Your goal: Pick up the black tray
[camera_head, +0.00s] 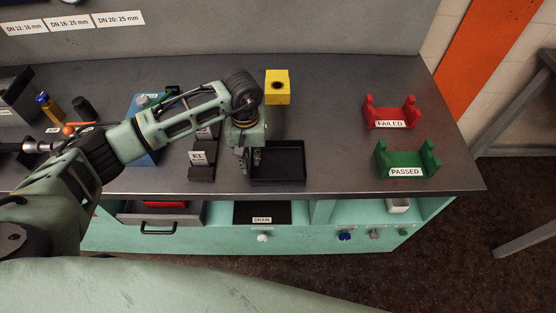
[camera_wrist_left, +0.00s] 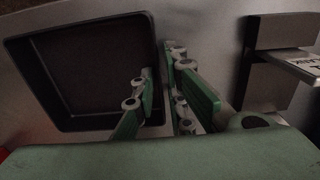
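The black tray (camera_head: 290,180) is a shallow, square, open box near the front edge of the grey bench, and it looks empty. In the left wrist view the tray (camera_wrist_left: 75,60) fills the upper left. My left gripper (camera_head: 246,167) is at its left side in the head view. In the wrist view the left gripper (camera_wrist_left: 160,62) has one finger inside the tray and one outside. The fingers are close together with the tray's wall between them, so it looks shut on that wall. Whether the tray is off the bench cannot be told. My right gripper is not in view.
A yellow block (camera_head: 277,87) stands behind the tray. A dark labelled holder (camera_head: 202,158) stands close left of the gripper. A red FAILED stand (camera_head: 390,112) and a green PASSED stand (camera_head: 408,160) are at the right. The bench between tray and stands is clear.

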